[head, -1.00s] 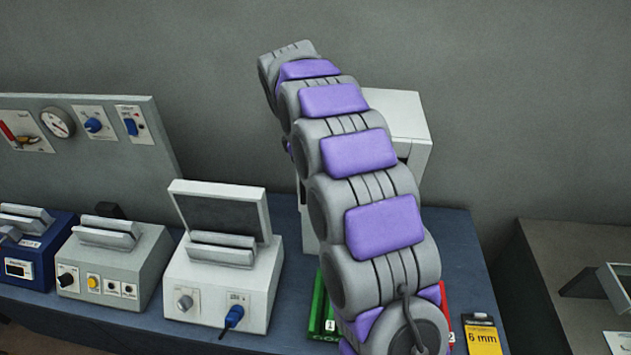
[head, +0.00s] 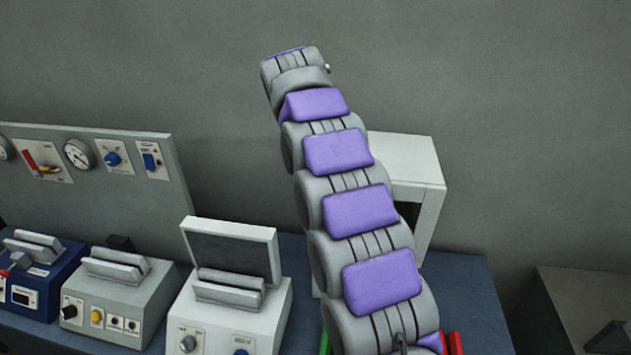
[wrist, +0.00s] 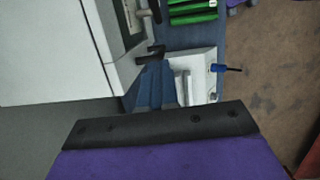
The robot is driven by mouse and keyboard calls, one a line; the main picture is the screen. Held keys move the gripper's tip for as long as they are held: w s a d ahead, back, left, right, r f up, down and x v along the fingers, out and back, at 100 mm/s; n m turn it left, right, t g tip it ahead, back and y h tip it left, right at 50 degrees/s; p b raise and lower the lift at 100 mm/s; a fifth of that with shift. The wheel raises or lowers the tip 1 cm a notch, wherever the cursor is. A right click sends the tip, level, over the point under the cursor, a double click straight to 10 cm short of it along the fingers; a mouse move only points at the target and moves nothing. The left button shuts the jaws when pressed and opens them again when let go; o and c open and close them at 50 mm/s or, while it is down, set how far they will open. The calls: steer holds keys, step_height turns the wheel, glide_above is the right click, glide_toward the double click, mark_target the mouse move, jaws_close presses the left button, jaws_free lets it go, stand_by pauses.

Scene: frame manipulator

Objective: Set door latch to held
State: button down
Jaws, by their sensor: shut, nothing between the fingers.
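The white cabinet (head: 405,165) stands at the back of the blue bench, partly hidden behind my arm in the head view. In the wrist view the cabinet (wrist: 65,50) fills the upper left, with a dark panel and small dark fittings on its right side. One dark bar (wrist: 150,55) sticks out there and may be the door latch; its setting cannot be read. My gripper (wrist: 155,65) is shut and empty, with its blue-grey fingers close to this bar. I cannot tell whether they touch. The head view does not show the fingers.
A white device with a raised lid (head: 232,255), a grey device (head: 115,285) and a blue device (head: 40,280) stand left on the bench. A gauge panel (head: 100,170) is behind them. Green racks (wrist: 190,12) lie near the cabinet. Another table (head: 590,300) is at right.

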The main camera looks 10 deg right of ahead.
steer(key=shift+y, duration=0.9)
steer(key=d, duration=0.1)
steer(key=s+d, duration=0.2)
steer(key=d, duration=0.1)
steer(key=shift+d, duration=0.1)
steer(key=shift+f, duration=0.15)
steer(key=f, duration=0.3)
steer(key=d+f+p, duration=0.1)
steer(key=f, duration=0.3)
steer(key=d+f+p, duration=0.1)
steer(key=f, duration=0.3)
steer(key=shift+w+d+f, duration=0.2)
steer(key=shift+d+f, duration=0.5)
steer(key=shift+d, duration=0.1)
